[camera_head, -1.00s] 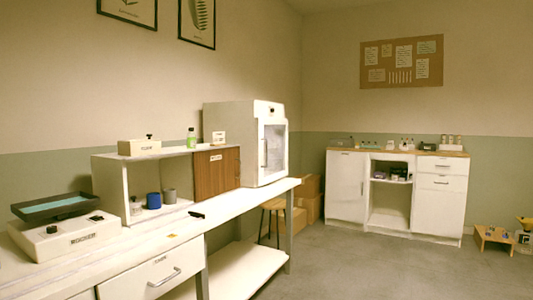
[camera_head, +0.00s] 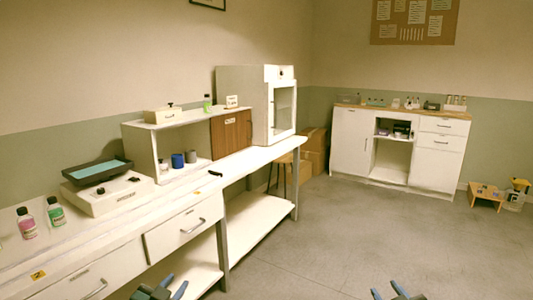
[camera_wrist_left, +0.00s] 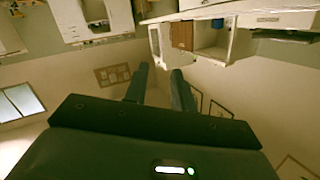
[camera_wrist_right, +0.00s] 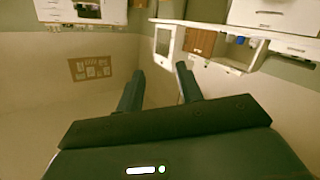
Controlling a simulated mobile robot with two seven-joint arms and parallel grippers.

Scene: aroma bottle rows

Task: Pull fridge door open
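The fridge is a white box (camera_head: 243,100) on the far end of the long bench, with a glass-panelled front door (camera_head: 284,108) that looks shut. It also shows upside down in the right wrist view (camera_wrist_right: 166,42). My left gripper (camera_head: 160,291) is at the bottom edge of the head view, beside the bench front. My right gripper (camera_head: 398,293) is at the bottom right, over open floor. Both are far from the fridge. In the wrist views the fingers of the left gripper (camera_wrist_left: 160,82) and the right gripper (camera_wrist_right: 159,82) stand apart with nothing between them.
The long white bench (camera_head: 110,245) runs along the left wall with drawers, a tray device (camera_head: 97,172), bottles (camera_head: 55,211) and a shelf unit (camera_head: 141,150). A white cabinet (camera_head: 350,140) stands at the back. Boxes (camera_head: 313,150) and a stool are by the bench end.

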